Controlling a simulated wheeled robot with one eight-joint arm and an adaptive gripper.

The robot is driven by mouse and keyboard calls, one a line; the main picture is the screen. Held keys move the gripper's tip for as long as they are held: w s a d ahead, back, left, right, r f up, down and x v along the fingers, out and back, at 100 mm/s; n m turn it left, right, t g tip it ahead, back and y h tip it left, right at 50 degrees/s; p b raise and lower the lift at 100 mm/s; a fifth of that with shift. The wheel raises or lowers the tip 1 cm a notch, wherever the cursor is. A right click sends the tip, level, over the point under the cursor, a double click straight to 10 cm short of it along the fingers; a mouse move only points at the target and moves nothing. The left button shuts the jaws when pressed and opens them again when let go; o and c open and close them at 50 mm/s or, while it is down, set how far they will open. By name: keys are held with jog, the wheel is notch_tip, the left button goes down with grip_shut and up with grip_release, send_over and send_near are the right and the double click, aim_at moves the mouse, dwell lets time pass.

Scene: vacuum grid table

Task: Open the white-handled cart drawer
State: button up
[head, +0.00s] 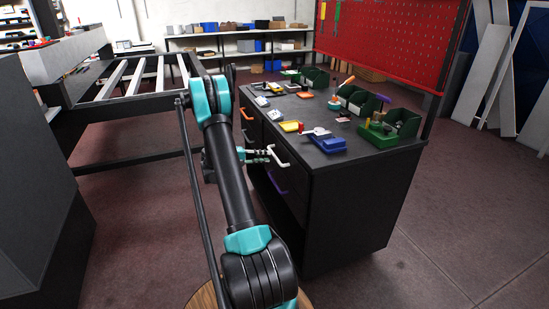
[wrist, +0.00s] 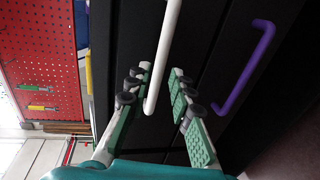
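The white handle (head: 278,156) is on the drawer front of the black cart (head: 345,205), whose drawer fronts look flush. In the wrist view the white handle (wrist: 163,55) runs down between the two green-padded fingers of my gripper (wrist: 161,72). The fingers are apart, with a gap visible on both sides of the handle, so my gripper is open. I cannot tell whether a finger touches the handle.
A purple handle (wrist: 246,70) is on the neighbouring drawer, close to the right finger. An orange handle (head: 246,114) is further back. Bins and tools lie on the cart top, including a blue tray (head: 326,143). A red pegboard (head: 385,40) stands behind. Floor is free right of the cart.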

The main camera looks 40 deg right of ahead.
aim_at(275, 155)
jog(key=shift+x, duration=2.8)
jog(key=shift+c, duration=0.4)
grip_shut()
